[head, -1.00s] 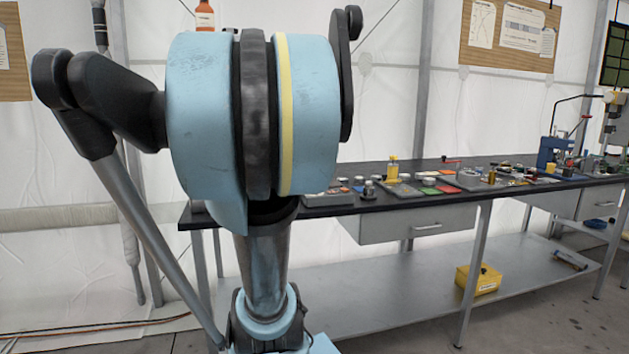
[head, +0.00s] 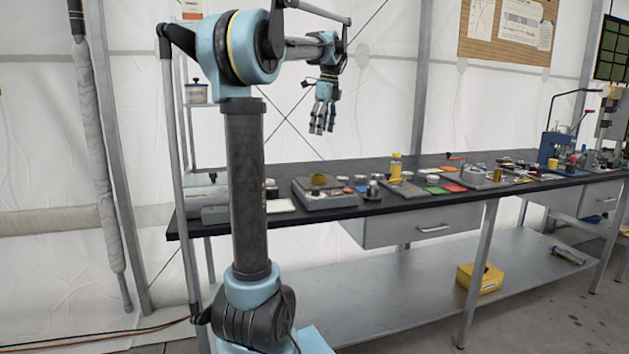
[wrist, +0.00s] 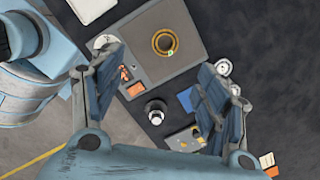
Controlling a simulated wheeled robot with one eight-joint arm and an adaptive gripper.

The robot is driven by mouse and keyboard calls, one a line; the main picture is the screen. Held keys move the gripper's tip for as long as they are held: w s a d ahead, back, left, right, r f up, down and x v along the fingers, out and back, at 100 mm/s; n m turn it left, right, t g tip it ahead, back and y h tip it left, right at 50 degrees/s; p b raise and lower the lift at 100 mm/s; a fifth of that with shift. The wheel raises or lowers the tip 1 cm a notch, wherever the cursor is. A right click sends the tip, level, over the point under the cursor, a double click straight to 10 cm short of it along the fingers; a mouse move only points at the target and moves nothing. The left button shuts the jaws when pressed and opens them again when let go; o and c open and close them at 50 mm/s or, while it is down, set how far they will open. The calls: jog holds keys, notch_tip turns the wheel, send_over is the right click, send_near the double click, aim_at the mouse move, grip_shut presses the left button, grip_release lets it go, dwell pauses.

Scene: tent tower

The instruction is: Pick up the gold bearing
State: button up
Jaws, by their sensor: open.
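The gold bearing (wrist: 166,42) is a ring lying on a grey fixture plate (wrist: 190,20) in the wrist view. In the head view the gold bearing (head: 319,180) shows small on top of the grey fixture (head: 340,200) on the black bench. My gripper (head: 323,118) hangs fingers down in the air above the bench, over and near that fixture. It is open and empty. In the wrist view its fingers (wrist: 160,90) are spread wide, with the ring beyond them, ahead and between, not touched.
Small parts, including a black-and-white knob (wrist: 156,112), lie beside the fixture. A yellow bottle (head: 396,166), coloured cards (head: 433,190) and a blue press (head: 556,150) stand further right on the black bench (head: 380,168). A yellow box (head: 479,278) is on the lower shelf.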

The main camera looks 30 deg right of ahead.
send_over(319, 178)
jog(key=w+d, duration=0.1)
jog(key=w, duration=0.1)
notch_tip(319, 178, down, 12)
jog(key=shift+s+r, duration=0.15)
jog(key=shift+w+d+f, duration=0.15)
jog(key=shift+f, duration=1.2)
jog(key=shift+w+d+f, duration=0.1)
jog(key=shift+f, duration=1.25)
jog(key=c, duration=1.2)
